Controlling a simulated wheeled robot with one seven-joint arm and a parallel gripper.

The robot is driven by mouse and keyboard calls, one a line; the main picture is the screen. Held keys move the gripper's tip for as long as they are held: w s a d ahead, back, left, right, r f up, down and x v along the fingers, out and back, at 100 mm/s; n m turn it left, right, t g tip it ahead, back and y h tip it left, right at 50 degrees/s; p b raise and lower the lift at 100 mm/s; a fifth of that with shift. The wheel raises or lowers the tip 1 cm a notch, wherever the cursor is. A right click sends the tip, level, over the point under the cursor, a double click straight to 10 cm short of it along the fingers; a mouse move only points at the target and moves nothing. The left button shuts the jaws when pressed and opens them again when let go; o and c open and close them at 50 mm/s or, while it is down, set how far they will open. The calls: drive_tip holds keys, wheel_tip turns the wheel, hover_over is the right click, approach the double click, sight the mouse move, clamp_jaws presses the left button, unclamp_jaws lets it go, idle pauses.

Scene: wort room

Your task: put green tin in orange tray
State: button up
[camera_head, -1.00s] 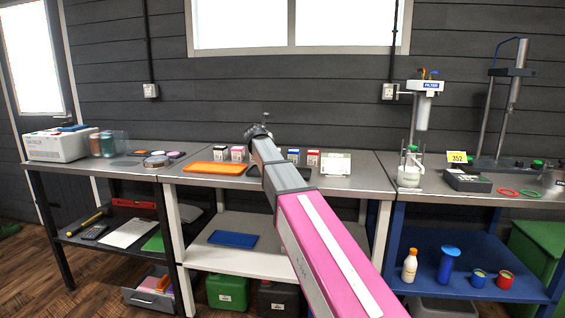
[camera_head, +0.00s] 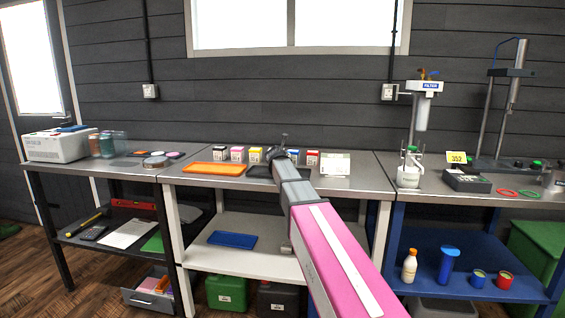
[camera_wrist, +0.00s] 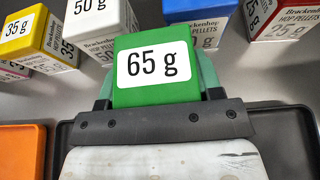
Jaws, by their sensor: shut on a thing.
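A green tin labelled 65 g (camera_wrist: 150,70) stands between the two fingers of my gripper (camera_wrist: 157,82) in the wrist view. The gripper is shut on its sides. The orange tray (camera_head: 213,169) lies on the middle table, left of my gripper. Its corner also shows at the left edge of the wrist view (camera_wrist: 22,152). The inside of the orange tray looks empty in the head view.
A dark tray (camera_head: 258,171) lies right of the orange tray, partly under my arm. Behind the trays stands a row of tins: black, pink, yellow (camera_head: 255,155), blue (camera_wrist: 200,12) and red (camera_head: 312,157). A white labelled box (camera_head: 335,164) stands to the right.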

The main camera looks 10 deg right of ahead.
drive_tip(key=shift+f, duration=0.1)
drive_tip(key=o, duration=1)
